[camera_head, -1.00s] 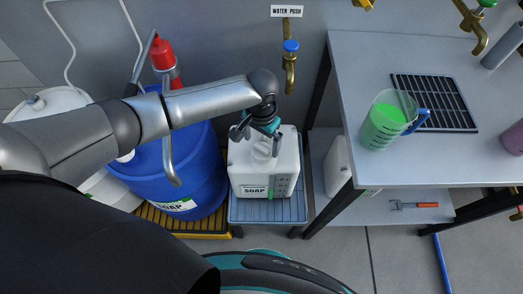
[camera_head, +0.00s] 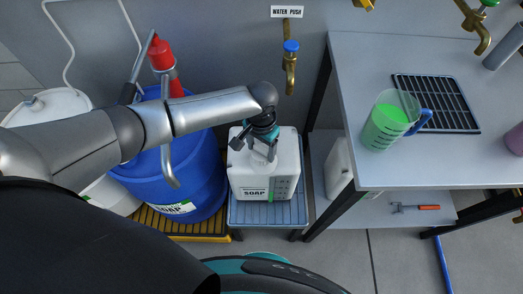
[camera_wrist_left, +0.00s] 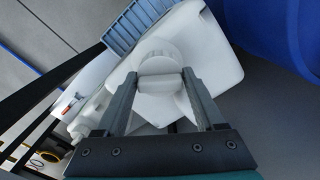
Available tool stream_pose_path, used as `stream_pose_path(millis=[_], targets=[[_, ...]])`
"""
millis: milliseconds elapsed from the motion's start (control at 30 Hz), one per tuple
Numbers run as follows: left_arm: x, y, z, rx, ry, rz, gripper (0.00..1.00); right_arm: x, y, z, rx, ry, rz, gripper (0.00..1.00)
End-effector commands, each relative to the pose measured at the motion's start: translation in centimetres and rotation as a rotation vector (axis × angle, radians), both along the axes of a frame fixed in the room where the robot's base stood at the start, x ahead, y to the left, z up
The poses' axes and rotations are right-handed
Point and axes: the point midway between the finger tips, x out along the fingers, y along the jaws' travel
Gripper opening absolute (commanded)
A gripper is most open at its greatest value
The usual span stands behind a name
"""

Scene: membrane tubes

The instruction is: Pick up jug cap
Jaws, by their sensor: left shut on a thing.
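The white soap jug (camera_head: 256,180) stands upright on a blue slatted stand. Its white cap (camera_head: 261,158) is at the top, partly covered by my left gripper (camera_head: 263,150), which reaches down from above. In the left wrist view, the two fingers (camera_wrist_left: 163,75) are closed on either side of the white cap (camera_wrist_left: 161,86), with the jug's white body (camera_wrist_left: 205,45) behind. I cannot tell whether the cap is still seated on the neck or slightly raised. My right gripper is not in view.
A blue soap drum (camera_head: 200,185) with a red-topped pump stands left of the jug. A brass tap with a blue knob (camera_head: 291,46) is on the wall behind. A grey table (camera_head: 450,170) on the right holds a green-filled measuring jug (camera_head: 385,127) and a black grate (camera_head: 436,100).

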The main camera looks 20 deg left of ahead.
Motion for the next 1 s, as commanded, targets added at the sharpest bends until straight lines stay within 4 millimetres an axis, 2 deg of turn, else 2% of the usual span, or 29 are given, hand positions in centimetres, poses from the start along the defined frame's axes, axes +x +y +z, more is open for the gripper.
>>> stream_pose_path(millis=[33, 200, 467, 633, 767, 1000], targets=[[0.0, 0.0, 0.0, 0.0, 0.0, 0.0, 0.37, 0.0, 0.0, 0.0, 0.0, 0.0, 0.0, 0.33], [0.0, 0.0, 0.0, 0.0, 0.0, 0.0, 0.18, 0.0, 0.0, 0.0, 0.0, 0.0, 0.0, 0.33], [0.0, 0.0, 0.1, 0.0, 0.0, 0.0, 0.18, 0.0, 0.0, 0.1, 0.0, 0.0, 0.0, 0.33], [0.1, 0.0, 1.3, -0.002, -0.002, 0.0, 0.18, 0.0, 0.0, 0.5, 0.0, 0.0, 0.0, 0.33], [0.1, 0.0, 3.4, -0.001, -0.003, -0.001, 0.18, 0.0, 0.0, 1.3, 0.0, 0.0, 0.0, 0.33], [0.1, 0.0, 10.1, -0.003, -0.005, -0.002, 0.18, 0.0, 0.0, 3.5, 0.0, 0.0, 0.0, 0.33]])
